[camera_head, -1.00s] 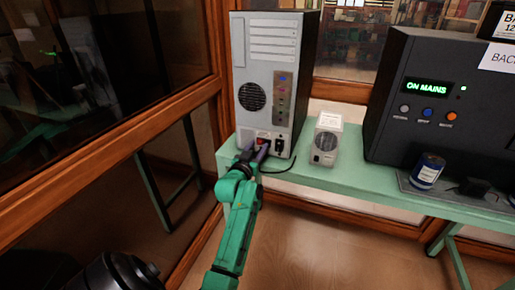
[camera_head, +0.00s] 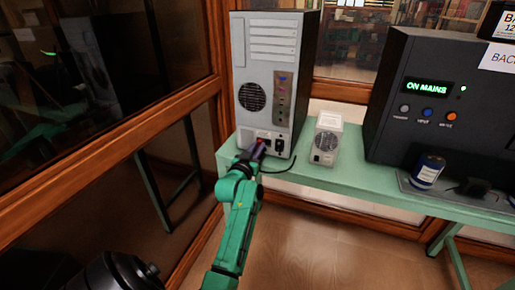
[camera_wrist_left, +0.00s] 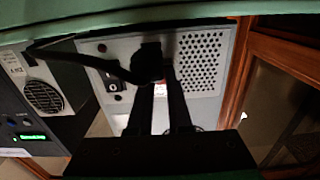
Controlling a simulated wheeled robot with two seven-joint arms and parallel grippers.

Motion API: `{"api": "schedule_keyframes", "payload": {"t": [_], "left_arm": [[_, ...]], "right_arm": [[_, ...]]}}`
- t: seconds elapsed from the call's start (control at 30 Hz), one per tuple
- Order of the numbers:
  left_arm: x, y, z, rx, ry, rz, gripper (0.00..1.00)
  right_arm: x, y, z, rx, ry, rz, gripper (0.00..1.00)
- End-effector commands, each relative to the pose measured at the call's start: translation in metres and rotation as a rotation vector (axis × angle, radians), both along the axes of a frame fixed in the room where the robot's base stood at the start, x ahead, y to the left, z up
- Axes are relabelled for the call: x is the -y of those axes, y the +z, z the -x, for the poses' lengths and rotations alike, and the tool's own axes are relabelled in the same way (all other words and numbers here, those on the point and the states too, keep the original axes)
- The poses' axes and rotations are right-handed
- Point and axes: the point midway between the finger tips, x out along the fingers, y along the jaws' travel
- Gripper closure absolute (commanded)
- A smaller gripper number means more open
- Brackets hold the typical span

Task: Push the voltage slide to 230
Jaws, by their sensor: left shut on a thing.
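A grey computer tower (camera_head: 268,80) stands on the green bench with its back towards me. A small red patch, the voltage slide (camera_head: 262,141), shows at its lower back, mostly hidden by my gripper. My left gripper (camera_head: 258,151) is at that spot with its fingers close together, shut on what seems to be the slide. In the left wrist view, the dark fingers (camera_wrist_left: 168,78) reach to the tower's back (camera_wrist_left: 200,60), beside a black plug (camera_wrist_left: 148,62). The plug hides part of the contact, and I cannot read the slide's setting.
A black cable runs from the plug. A small pale box with a fan (camera_head: 325,140) stands right of the tower. A large dark unit reading "ON MAINS" (camera_head: 428,88) and a dark can (camera_head: 428,170) are further right. A wood-framed glass wall (camera_head: 120,130) is close on the left.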

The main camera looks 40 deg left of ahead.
Motion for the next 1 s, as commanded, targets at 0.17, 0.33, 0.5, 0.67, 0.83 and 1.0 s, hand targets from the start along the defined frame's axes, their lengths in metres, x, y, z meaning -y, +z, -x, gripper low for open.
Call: {"api": "schedule_keyframes", "payload": {"t": [0.17,0.33,0.5,0.67,0.83,1.0], "left_arm": [[0.000,0.000,0.000,-0.001,0.000,0.000,1.00],[0.000,-0.001,0.000,-0.001,0.000,0.000,1.00],[0.000,-0.001,0.000,-0.001,0.000,0.000,1.00],[0.000,-0.001,0.000,-0.002,0.000,0.001,1.00],[0.002,0.000,-0.001,-0.002,0.000,0.002,1.00],[0.011,0.001,-0.004,-0.003,-0.002,0.001,1.00]], "right_arm": [[0.000,0.000,0.000,0.000,0.000,0.000,0.62],[0.000,0.000,0.000,0.000,0.000,0.000,0.62],[0.000,0.000,0.000,0.000,0.000,0.000,0.62],[-0.001,0.000,0.000,0.000,-0.001,-0.001,0.62],[-0.002,0.003,0.000,0.000,-0.001,-0.003,0.62],[-0.005,0.013,0.000,-0.001,-0.002,-0.007,0.62]]}}
